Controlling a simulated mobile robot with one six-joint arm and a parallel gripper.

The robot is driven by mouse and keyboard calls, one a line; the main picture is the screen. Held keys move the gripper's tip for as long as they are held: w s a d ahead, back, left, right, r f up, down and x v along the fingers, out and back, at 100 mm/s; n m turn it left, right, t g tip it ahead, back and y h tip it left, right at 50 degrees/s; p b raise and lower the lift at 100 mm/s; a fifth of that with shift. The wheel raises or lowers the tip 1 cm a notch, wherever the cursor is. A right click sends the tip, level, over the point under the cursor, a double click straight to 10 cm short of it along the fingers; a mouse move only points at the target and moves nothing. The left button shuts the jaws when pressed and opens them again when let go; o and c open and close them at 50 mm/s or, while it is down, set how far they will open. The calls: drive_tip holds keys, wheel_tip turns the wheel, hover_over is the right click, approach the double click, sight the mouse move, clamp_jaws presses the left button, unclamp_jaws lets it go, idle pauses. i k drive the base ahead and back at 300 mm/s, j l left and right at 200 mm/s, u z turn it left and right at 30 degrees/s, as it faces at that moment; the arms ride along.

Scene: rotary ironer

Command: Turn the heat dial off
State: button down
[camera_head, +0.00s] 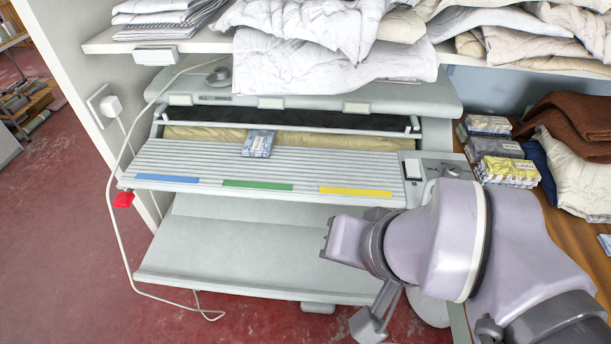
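The rotary ironer (240,230) fills the middle of the view, with a slatted feed board and a light tray below. At its right end is a grey control panel (432,160) with a white rectangular switch (412,168) and a small round knob (454,171), partly covered by my arm. Another round grey knob (218,76) sits on the cover at the upper left. I cannot read any markings to tell which is the heat dial. My gripper (328,238) is over the lower tray, left of my wrist and below the panel; its fingers are too unclear to tell their opening.
A small blue packet (259,143) lies on the feed board. Stacked packets (505,170) and folded cloth (585,125) stand on the wooden counter at right. A shelf with white linen (310,40) overhangs the ironer. A white cord (113,215) hangs at left; a red tab (123,200) is beside it.

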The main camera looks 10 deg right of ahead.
sight(453, 171)
drive_tip(key=k+l+z, duration=0.1)
drive_tip(key=l+z, duration=0.2)
drive_tip(key=k+l+z, duration=0.1)
drive_tip(key=l+z, duration=0.2)
drive_tip(key=k+l+z, duration=0.1)
drive_tip(key=l+z, duration=0.2)
